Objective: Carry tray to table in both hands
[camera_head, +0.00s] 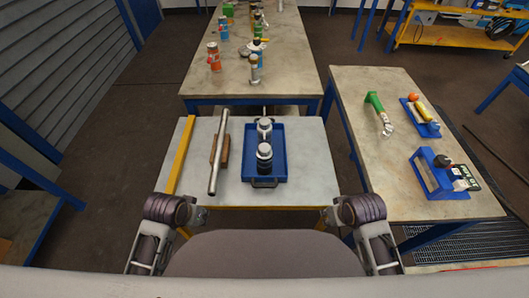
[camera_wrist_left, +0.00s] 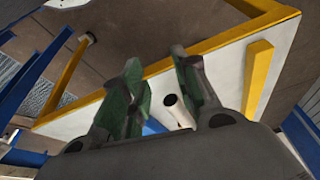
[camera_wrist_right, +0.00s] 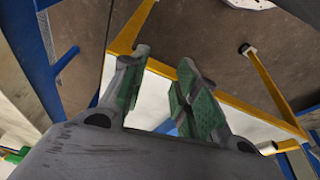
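The blue tray (camera_head: 279,165) lies on a white-topped stand (camera_head: 315,160) in front of me. Two dark vessels with silvery flanged tops, a nearer one (camera_head: 264,160) and a farther one (camera_head: 264,128), stand upright in it. A dark handle (camera_head: 265,182) shows on its near end. My left gripper (camera_wrist_left: 158,62) is open and empty, near the stand's front left corner. My right gripper (camera_wrist_right: 164,58) is open and empty, near the front right corner. Both are apart from the tray. The fingers are hardly visible in the head view.
A metal pipe (camera_head: 219,150) rests across a wooden block (camera_head: 225,150) left of the tray. A yellow bar (camera_head: 181,155) runs along the stand's left side. A longer table (camera_head: 290,60) with bottles stands behind; another table (camera_head: 390,170) at right holds blue holders and tools.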

